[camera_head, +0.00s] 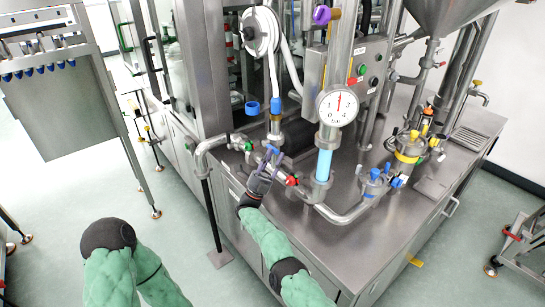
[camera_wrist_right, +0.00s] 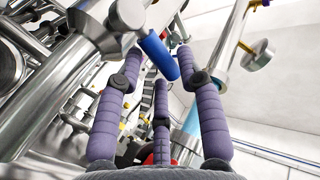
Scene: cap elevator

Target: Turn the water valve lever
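The lever is a blue handle (camera_head: 271,149) on the steel pipe at the front left of the machine. In the right wrist view, the blue handle (camera_wrist_right: 160,56) shows large, tilted, ahead of and between the fingers. My right gripper (camera_head: 266,163) is at the lever in the head view, its purple fingers partly covering it. In the right wrist view, my right gripper (camera_wrist_right: 158,62) has its fingers spread on both sides of the blue handle, with a gap to at least the right finger. Whether any finger touches it is unclear. My left gripper is out of view.
A red fitting (camera_head: 291,180) sits on the pipe just right of my right gripper. A pressure gauge (camera_head: 338,105) and a light blue sight tube (camera_head: 324,163) stand behind it. A steel worktop (camera_head: 375,235) extends to the right. Open floor (camera_head: 190,265) lies to the left.

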